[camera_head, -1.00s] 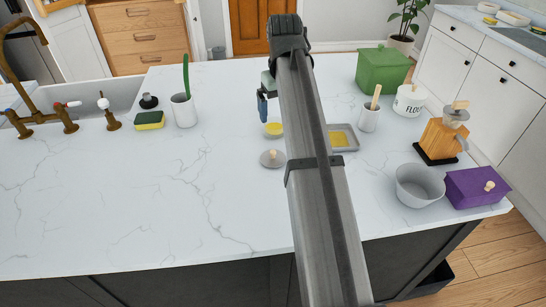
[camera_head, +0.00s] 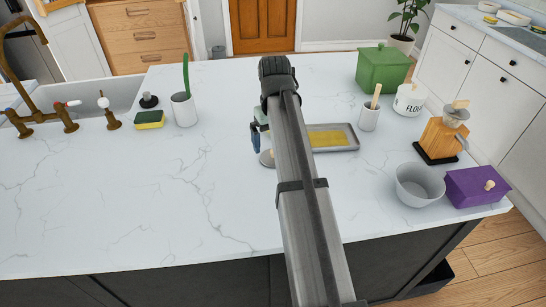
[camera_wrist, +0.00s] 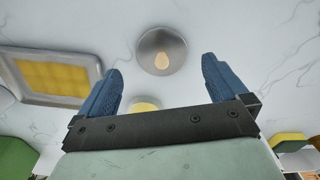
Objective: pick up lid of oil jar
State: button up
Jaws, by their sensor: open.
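The oil jar's lid (camera_wrist: 162,42) is a round grey disc with a pale wooden knob, lying on the white counter. In the head view the lid (camera_head: 265,159) is mostly hidden by my arm and gripper. My gripper (camera_wrist: 162,68) is open and empty, its blue fingers spread to either side of the lid's near edge in the wrist view. My gripper (camera_head: 257,138) also shows in the head view, close to the lid. The oil jar (camera_wrist: 145,103), with yellow contents, shows partly behind the gripper's crossbar; my arm hides it in the head view.
A grey tray (camera_head: 337,150) with a yellow inside lies to the right. A utensil cup (camera_head: 368,118), a green box (camera_head: 382,68), a grey bowl (camera_head: 419,187) and a purple box (camera_head: 478,186) stand farther right. The counter's left middle is clear.

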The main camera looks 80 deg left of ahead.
notch_tip(320, 180, down, 5)
jog(key=shift+s+a+r, duration=0.1)
jog(key=shift+s+a, duration=0.05)
jog(key=c, duration=1)
jog(key=shift+o, duration=0.2)
notch_tip(320, 180, up, 9)
jog(key=shift+r, duration=0.15)
jog(key=shift+w+a+r, duration=0.1)
jog(key=shift+w+a, duration=0.2)
jog(key=shift+w, duration=0.05)
jog(key=w+a+r, duration=0.1)
jog(key=w+a, duration=0.1)
jog(key=a, duration=1)
jog(key=shift+s+f, duration=0.15)
jog(key=shift+f, duration=2.85)
